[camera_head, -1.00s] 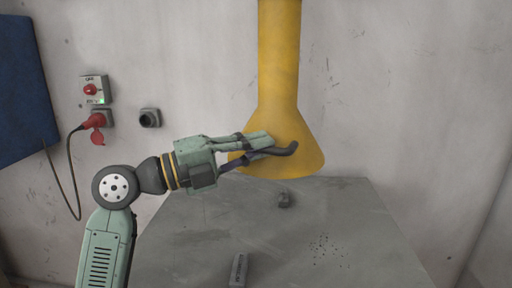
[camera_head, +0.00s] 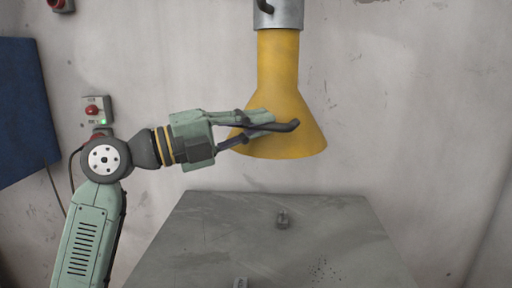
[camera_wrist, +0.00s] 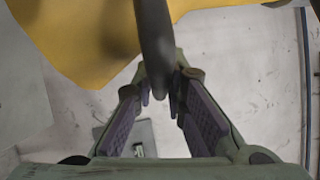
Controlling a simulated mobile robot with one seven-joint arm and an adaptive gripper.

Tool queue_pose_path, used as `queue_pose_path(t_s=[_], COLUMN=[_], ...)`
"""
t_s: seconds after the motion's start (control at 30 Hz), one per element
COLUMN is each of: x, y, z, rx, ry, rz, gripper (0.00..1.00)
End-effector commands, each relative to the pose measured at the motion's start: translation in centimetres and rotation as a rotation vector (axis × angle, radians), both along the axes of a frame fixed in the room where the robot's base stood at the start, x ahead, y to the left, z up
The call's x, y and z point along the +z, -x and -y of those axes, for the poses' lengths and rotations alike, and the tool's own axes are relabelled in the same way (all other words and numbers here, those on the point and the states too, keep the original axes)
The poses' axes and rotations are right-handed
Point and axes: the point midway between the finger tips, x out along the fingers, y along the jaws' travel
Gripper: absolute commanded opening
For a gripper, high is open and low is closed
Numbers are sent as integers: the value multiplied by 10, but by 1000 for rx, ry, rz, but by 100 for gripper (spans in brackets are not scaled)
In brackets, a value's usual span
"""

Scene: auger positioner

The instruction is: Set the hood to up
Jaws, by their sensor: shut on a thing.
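The hood (camera_head: 290,135) is a yellow cone on a yellow pipe, hanging from a grey metal collar (camera_head: 285,14) near the wall. Its rim is clear above the grey table. A black bar handle (camera_head: 288,126) sticks out at its front. My gripper (camera_head: 262,122) comes from the left and is shut on the handle. In the wrist view the dark handle (camera_wrist: 155,40) runs down between the fingertips, with the yellow hood (camera_wrist: 85,40) behind it. The exact finger contact is partly hidden by the handle.
A switch box (camera_head: 95,108) and a blue panel (camera_head: 22,110) are on the left wall. The space right of the hood is free.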

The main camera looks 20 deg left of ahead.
Motion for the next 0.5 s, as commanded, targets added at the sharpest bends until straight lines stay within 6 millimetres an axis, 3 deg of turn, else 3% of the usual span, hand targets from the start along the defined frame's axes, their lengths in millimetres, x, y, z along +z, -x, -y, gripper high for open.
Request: queue_pose_path(t_s=[0.03, 0.1, 0.43, 0.47, 0.5], x=[14, 19, 22, 22, 22], y=[1, 1, 2, 2, 2], z=[-2, -2, -2, -2, -2], rx=[6, 6, 6, 6, 6], ry=[1, 3, 6, 6, 6], rz=[8, 8, 11, 11, 11], gripper=[0, 0, 0, 14, 16])
